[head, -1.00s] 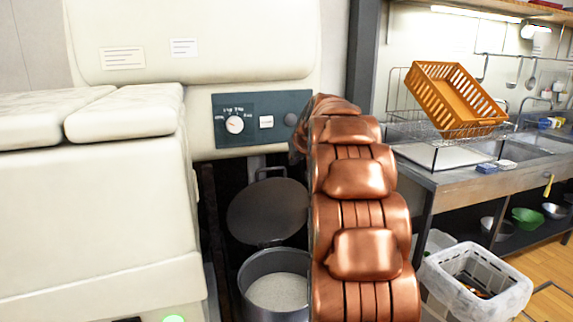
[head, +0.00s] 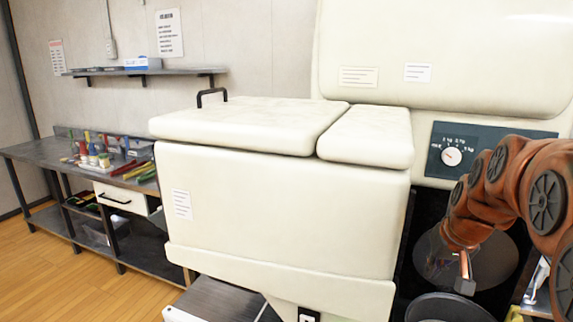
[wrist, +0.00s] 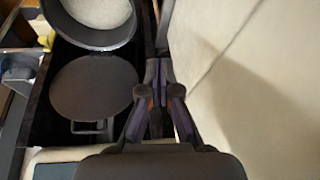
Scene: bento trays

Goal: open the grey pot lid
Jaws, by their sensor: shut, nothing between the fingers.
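The grey pot (head: 447,307) is partly cut off at the bottom of the head view; the wrist view shows it (wrist: 133,35) holding white, grainy contents. Its round dark grey lid (head: 497,262) stands raised behind the pot, clear of its mouth. In the wrist view the lid (wrist: 95,88) shows as a full disc, with its handle (wrist: 88,127) at the edge away from the pot. My gripper (head: 466,278) is in front of the lid in the head view. In the wrist view my gripper (wrist: 158,68) is shut and empty, beside the lid; no contact shows.
A cream machine (head: 280,215) with padded covers stands left of the pot, and its side panel (wrist: 245,75) is close to my gripper. A control panel with a dial (head: 452,156) is above the lid. A bench with tools (head: 35,150) is at far left. Wooden floor there is open.

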